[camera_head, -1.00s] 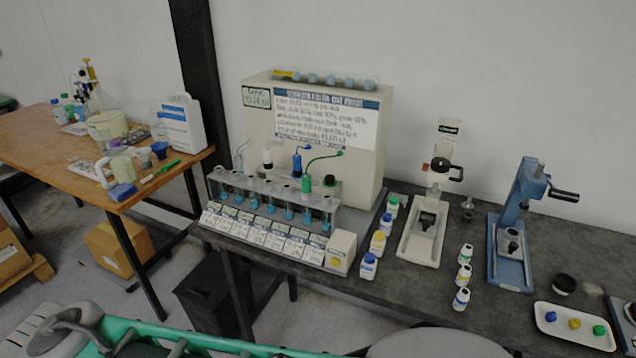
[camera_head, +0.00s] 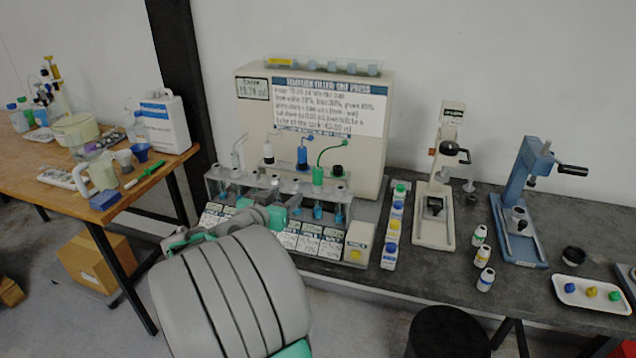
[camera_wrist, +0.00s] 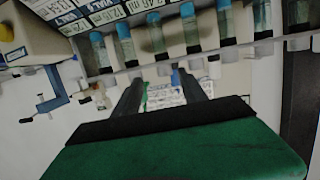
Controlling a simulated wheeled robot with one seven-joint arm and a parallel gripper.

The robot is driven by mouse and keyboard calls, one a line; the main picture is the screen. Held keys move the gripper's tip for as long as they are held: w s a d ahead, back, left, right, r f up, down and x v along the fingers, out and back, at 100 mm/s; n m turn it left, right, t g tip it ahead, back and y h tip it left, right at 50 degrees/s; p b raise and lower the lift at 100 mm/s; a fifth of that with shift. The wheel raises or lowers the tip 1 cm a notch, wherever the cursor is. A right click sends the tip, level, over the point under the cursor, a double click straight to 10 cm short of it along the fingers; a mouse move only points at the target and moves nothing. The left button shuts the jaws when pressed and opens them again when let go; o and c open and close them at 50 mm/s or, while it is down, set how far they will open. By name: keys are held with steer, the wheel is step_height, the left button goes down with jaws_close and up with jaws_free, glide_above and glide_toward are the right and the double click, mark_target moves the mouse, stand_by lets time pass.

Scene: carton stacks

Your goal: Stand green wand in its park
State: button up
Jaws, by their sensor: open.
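The green wand (camera_head: 318,175), with a thin green hose arching up to the right, stands upright at the back right of the clear tube rack (camera_head: 357,205). I cannot tell whether it sits in a tube or in a park; its lower end is hidden. A blue wand (camera_head: 302,156) and a black-and-white one (camera_head: 268,154) are to its left. My gripper shows in the wrist view (camera_wrist: 163,84), open, with nothing visible between its fingers, close to the tubes of blue liquid (camera_wrist: 188,10). In the head view my arm hides most of it, before the rack's left half.
The large beige unit (camera_head: 385,170) stands behind the rack. Small bottles (camera_head: 393,232) and a beige press (camera_head: 438,190) stand to the right, then a blue press (camera_head: 520,210). Label cards (camera_head: 305,238) and a box with a yellow button (camera_head: 358,243) line the rack's front.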

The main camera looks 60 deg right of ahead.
mark_target(318, 177)
steer(key=s+d+r+h, duration=0.1)
steer(key=s+d+m+g+h, duration=0.1)
steer(key=s+d, duration=0.1)
steer(key=s+d+r+g, duration=0.1)
steer(key=s+d, duration=0.1)
steer(key=shift+s+d+r+m+h, duration=0.1)
steer(key=shift+d+r+m+h, duration=0.1)
steer(key=shift+r+m+h, duration=0.15)
steer(key=d+p, duration=0.3)
steer(key=d, duration=0.3)
steer(key=shift+d+f, duration=0.1)
steer(key=shift+d, duration=0.25)
steer(key=shift+w+a, duration=0.1)
steer(key=shift+w, duration=0.1)
jaws_close()
